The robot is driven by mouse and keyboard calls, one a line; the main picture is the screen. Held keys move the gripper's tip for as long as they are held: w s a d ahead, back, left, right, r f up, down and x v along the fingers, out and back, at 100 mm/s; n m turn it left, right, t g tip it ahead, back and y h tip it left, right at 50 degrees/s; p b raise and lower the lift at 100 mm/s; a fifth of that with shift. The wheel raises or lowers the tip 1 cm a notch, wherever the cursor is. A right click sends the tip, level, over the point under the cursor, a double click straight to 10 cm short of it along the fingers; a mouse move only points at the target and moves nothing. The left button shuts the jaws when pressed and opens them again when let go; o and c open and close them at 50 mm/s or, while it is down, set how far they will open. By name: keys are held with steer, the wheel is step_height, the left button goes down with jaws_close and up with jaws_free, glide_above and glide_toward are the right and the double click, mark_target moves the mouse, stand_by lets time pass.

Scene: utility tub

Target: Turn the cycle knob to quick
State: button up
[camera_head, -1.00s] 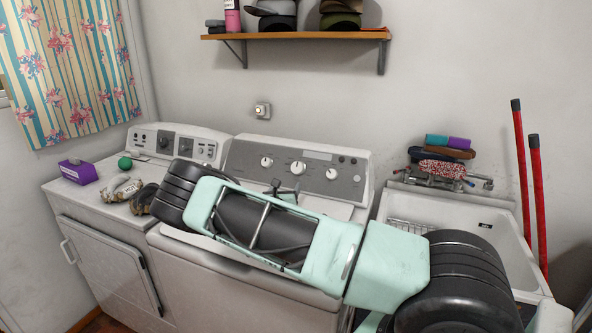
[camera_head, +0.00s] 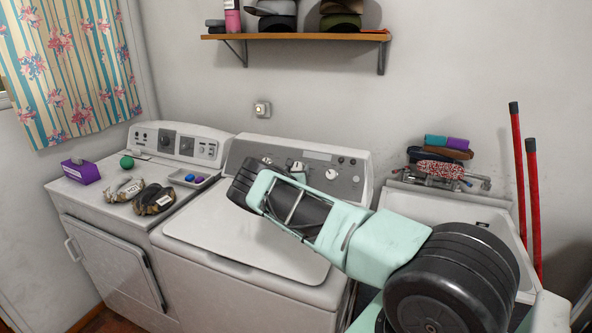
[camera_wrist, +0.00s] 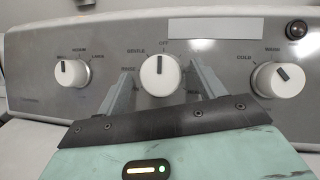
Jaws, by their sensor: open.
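The washer's control panel (camera_head: 345,170) carries three white knobs. The middle knob (camera_wrist: 160,75), taken as the cycle knob, fills the centre of the wrist view, its dark pointer straight up at the OFF label. GENTLE is printed at its upper left; other labels around it are partly hidden or too small to read surely. My gripper (camera_wrist: 162,80) is open, with one grey finger on each side of this knob; I cannot tell whether they touch it. In the head view my wrist hides much of the panel's lower left.
A left knob (camera_wrist: 71,73) and a right knob (camera_wrist: 278,79) flank the middle one. An indicator (camera_wrist: 297,29) sits at upper right. The washer lid (camera_head: 240,240) is shut and clear. The dryer (camera_head: 110,215) stands left, a sink (camera_head: 500,215) right.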

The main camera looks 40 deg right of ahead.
steer(key=shift+d, duration=0.1)
steer(key=c, duration=1)
steer(key=shift+w+f+m+b, duration=0.15)
steer(key=shift+m+b, duration=0.15)
steer(key=shift+b, duration=0.45)
steer(key=shift+f+m+h+b, duration=0.1)
steer(key=shift+m+h+b, duration=0.2)
steer(key=shift+b, duration=0.25)
steer(key=m+g+b, duration=0.1)
steer(key=m+b, duration=0.1)
steer(key=b, duration=0.1)
steer(key=m+g+h+b, duration=0.1)
steer(key=m+b, duration=0.1)
steer(key=b, duration=0.1)
steer(key=shift+f+g+b, duration=0.2)
steer(key=shift+g+b, duration=0.1)
steer(key=shift+g, duration=0.1)
steer(key=m+g+b, duration=0.1)
steer(key=b, duration=0.1)
steer(key=m+g+b, duration=0.1)
steer(key=m+b, duration=0.1)
steer(key=b, duration=0.1)
steer(key=shift+w+r+m+h, duration=0.1)
steer(key=shift+r+m+h, duration=0.05)
steer(key=shift+m+h, duration=0.2)
steer(key=shift+r+m+g+b, duration=0.2)
steer(key=shift+m+g+b, duration=0.3)
steer(key=shift+m+b, duration=0.45)
steer(key=shift+r, duration=0.1)
